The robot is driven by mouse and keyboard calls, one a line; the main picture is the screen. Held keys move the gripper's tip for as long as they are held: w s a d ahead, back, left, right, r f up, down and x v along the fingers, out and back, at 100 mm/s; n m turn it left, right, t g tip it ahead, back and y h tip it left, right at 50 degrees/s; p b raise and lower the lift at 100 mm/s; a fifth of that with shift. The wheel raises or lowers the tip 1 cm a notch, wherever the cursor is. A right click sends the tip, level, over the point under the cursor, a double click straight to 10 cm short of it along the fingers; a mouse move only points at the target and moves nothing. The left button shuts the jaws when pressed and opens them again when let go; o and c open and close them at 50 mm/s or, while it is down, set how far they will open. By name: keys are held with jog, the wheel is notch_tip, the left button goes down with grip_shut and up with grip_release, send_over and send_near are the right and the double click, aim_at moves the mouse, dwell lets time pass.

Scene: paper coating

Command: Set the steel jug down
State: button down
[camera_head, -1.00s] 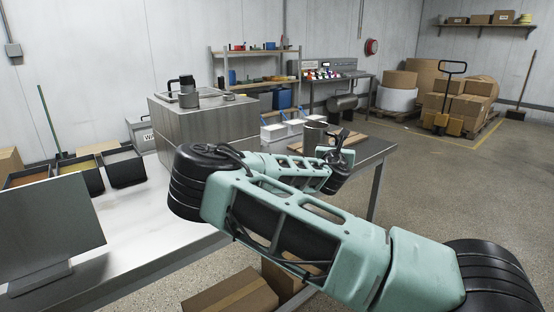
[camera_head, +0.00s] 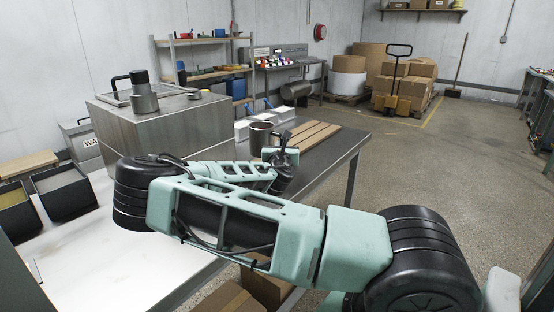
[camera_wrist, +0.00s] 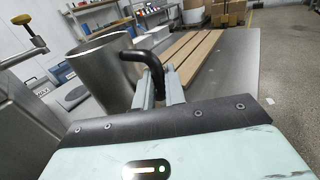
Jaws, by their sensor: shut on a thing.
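The steel jug (camera_head: 262,138) is a plain metal cylinder with a black handle. It also shows large in the wrist view (camera_wrist: 103,70), standing nearly upright left of the fingers. My gripper (camera_wrist: 158,88) is shut on the black handle (camera_wrist: 152,58); in the head view my gripper (camera_head: 281,152) sits to the right of the jug. The jug is over the grey table end, beside the wooden slats (camera_head: 314,134). Its base is hidden by my arm in the head view, so I cannot tell whether it touches the table.
A large steel box (camera_head: 165,125) stands left of the jug, with a small pot (camera_head: 144,98) on top. White bins (camera_head: 250,128) stand behind the jug. Bare grey tabletop (camera_head: 338,152) lies right of the slats. Cardboard boxes (camera_head: 270,284) lie below the table.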

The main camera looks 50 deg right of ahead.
jog(key=shift+f, duration=2.3)
jog(key=shift+f, duration=0.1)
jog(key=c, duration=1.5)
grip_release()
jog(key=shift+o, duration=0.2)
jog(key=shift+s+a, duration=0.25)
jog(key=shift+a, duration=0.05)
jog(key=b+v, duration=0.1)
jog(key=v, duration=1)
jog(key=shift+s+b, duration=0.15)
jog(key=shift+b, duration=0.15)
